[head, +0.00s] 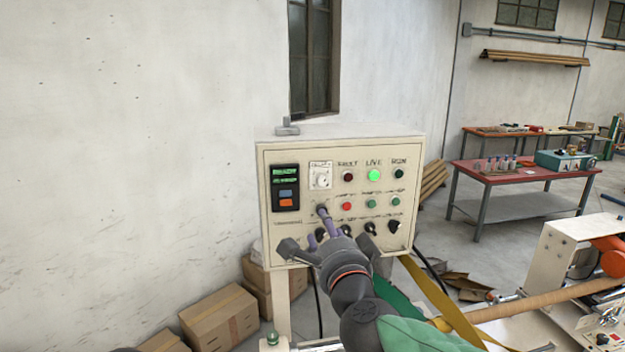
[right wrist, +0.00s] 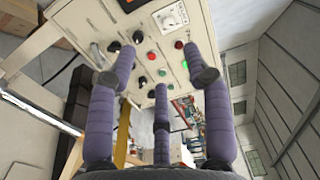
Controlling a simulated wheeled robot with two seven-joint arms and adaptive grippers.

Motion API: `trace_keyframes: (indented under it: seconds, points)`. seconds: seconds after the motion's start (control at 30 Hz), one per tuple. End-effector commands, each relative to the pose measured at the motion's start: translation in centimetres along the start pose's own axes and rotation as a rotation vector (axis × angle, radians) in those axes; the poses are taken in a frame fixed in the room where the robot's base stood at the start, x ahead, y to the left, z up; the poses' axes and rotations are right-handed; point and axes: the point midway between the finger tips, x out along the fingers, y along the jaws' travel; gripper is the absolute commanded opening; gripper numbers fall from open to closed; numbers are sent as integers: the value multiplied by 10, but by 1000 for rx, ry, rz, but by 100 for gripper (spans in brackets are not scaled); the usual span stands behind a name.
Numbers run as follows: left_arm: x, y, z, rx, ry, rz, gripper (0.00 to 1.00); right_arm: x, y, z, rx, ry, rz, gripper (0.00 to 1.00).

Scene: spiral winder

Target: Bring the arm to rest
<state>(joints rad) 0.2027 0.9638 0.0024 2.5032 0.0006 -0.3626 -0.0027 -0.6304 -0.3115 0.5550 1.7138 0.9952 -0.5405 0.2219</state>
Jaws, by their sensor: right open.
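My right arm reaches up from the bottom of the head view. Its right gripper (head: 322,226) is in front of the lower middle of a cream control panel (head: 410,155). The purple padded fingers are spread and hold nothing. In the right wrist view the open gripper (right wrist: 157,82) faces the panel (right wrist: 92,22), with its knobs and buttons beyond the fingers. I cannot tell whether a fingertip touches the panel. The hand hides part of the lower row of black knobs. My left gripper is not in view.
The green LIVE lamp (head: 374,175) is lit. Cardboard boxes (head: 218,316) stand on the floor left of the panel. A long brown tube (head: 550,297) and white machine (head: 545,262) lie to the right. A red-topped table (head: 515,176) stands behind.

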Motion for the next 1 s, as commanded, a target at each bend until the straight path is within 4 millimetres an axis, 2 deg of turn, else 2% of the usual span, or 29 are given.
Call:
trace_keyframes:
  seconds: [0.03, 0.33, 0.57, 0.67, 0.77, 0.87, 0.9, 0.97, 1.0]
  points:
    - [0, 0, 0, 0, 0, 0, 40, 0, 0, 0, 0, 0, 0, 50]
    - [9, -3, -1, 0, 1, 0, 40, 17, 52, 4, -85, -8, 64, 50]
    - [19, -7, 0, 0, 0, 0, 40, 33, 113, 7, -179, -26, 139, 50]
    - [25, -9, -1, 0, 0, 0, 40, 40, 149, 8, -231, -39, 184, 50]
    - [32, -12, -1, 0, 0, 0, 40, 47, 199, 9, -297, -61, 245, 50]
    - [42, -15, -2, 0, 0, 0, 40, 50, 264, 9, -374, -99, 326, 50]
    - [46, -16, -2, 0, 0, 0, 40, 51, 291, 9, -404, -117, 359, 50]
    - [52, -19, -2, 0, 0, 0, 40, 49, 329, 9, -448, -145, 407, 50]
    - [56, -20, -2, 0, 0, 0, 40, 47, 356, 9, -476, -167, 440, 50]
